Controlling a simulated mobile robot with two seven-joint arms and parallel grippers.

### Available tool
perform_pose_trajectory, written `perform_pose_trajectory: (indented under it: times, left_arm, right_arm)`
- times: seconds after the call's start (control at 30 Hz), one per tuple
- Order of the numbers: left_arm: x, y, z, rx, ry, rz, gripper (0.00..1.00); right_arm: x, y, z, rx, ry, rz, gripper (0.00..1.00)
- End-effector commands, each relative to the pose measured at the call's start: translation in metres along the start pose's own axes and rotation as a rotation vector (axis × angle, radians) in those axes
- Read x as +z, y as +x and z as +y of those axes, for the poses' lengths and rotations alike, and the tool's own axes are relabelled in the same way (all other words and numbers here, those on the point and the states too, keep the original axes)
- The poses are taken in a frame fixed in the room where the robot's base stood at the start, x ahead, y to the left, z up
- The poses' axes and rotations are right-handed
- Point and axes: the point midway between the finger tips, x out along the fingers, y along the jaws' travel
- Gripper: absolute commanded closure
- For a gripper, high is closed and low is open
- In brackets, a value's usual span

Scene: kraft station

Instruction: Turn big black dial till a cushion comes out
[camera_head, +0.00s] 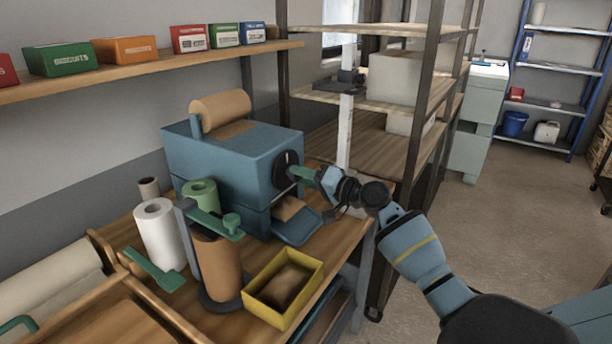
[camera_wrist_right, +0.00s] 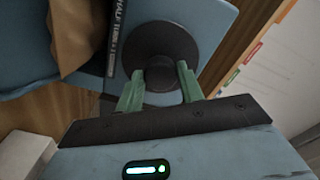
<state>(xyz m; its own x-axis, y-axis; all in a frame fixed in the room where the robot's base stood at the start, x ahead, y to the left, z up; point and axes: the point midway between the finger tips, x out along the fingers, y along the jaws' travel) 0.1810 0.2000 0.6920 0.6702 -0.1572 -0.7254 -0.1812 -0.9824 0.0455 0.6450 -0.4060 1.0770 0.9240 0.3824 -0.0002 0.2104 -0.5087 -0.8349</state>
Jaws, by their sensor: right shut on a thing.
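The blue machine (camera_head: 235,150) stands on the wooden bench with a brown paper roll on top. The big black dial (camera_head: 281,176) is on its right-hand face; it also shows in the right wrist view (camera_wrist_right: 160,48). My right gripper (camera_head: 296,173) is at the dial, its green fingers (camera_wrist_right: 159,76) on either side of the dial's dark middle part and shut on it. Brown paper (camera_head: 287,208) shows at the machine's front opening, above a blue tray (camera_head: 298,230); brown paper (camera_wrist_right: 75,35) also shows in the wrist view. Whether it is a finished cushion I cannot tell. My left gripper is not in view.
A yellow bin (camera_head: 268,310) with brown paper in it stands at the bench's front edge. A brown roll on a stand (camera_head: 217,265) and a white roll (camera_head: 160,235) are left of it. A shelf rack (camera_head: 425,110) rises behind my right arm.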

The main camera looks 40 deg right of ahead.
Motion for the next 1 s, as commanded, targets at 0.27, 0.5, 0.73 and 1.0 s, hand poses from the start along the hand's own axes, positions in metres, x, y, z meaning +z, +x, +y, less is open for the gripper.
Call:
perform_pose_trajectory:
  times: [0.27,0.5,0.73,1.0]
  left_arm:
    - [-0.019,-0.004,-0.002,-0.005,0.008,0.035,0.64]
    - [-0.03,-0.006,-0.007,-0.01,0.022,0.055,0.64]
    - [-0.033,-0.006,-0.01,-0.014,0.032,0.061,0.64]
    - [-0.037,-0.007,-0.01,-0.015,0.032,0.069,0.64]
  right_arm:
    - [-0.002,0.0,-0.005,-0.005,0.253,0.002,0.86]
    - [-0.003,0.0,-0.005,-0.005,0.428,0.002,0.86]
    - [-0.002,0.0,-0.004,-0.004,0.533,0.002,0.86]
    - [-0.002,0.0,-0.002,-0.002,0.582,0.002,0.86]
